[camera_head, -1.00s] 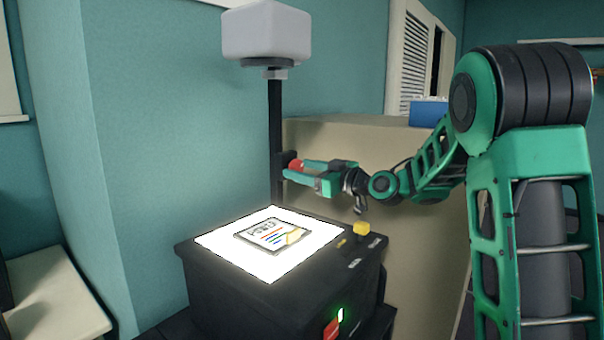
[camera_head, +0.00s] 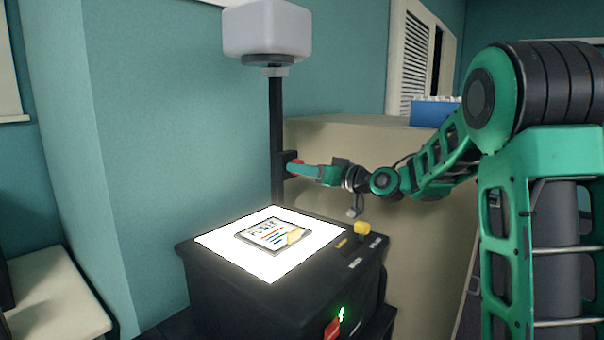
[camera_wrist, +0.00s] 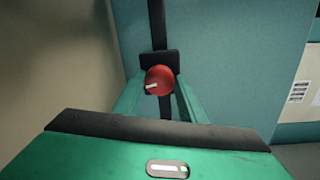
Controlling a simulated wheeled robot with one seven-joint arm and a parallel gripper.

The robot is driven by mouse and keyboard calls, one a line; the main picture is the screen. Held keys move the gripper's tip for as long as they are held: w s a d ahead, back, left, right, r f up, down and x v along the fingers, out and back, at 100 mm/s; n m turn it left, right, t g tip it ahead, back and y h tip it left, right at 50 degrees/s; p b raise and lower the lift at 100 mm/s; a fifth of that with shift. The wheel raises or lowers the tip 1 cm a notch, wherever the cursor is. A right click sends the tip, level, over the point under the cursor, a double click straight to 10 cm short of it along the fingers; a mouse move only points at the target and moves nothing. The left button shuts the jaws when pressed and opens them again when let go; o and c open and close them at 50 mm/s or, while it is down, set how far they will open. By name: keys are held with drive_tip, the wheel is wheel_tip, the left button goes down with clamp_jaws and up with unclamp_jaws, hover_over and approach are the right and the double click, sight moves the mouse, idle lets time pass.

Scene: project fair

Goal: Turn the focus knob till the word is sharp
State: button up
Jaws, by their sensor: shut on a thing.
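The focus knob (camera_wrist: 160,80) is red with a white pointer mark and sits on a black block on the projector's post. In the head view only a bit of the knob (camera_head: 297,162) shows beside my gripper. My gripper (camera_head: 300,169) is shut on the knob, with one green finger on each side of it in the wrist view (camera_wrist: 158,88). In that view the pointer mark aims left and slightly down. The projector (camera_head: 280,270) has a bright lit top with a sheet (camera_head: 272,235) on it bearing a word and coloured lines. The projected word is not in view.
The projector head (camera_head: 267,32) hangs above the lit top on a black post (camera_head: 276,120). A yellow knob (camera_head: 362,229) and a red switch (camera_head: 332,328) with a green light are on the box. A beige cabinet (camera_head: 400,150) stands behind, with a blue box (camera_head: 432,113) on top.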

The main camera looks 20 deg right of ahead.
drive_tip(key=shift+d+m, duration=0.1)
drive_tip(key=shift+m, duration=0.4)
drive_tip(key=o, duration=1.1)
drive_tip(key=shift+c, duration=0.2)
wheel_tip(320, 180, up, 4)
drive_tip(key=shift+w+f, duration=0.1)
drive_tip(key=s+a+r, duration=0.6)
drive_tip(key=a+r, duration=0.1)
drive_tip(key=a, duration=0.3)
drive_tip(key=shift+s, duration=0.1)
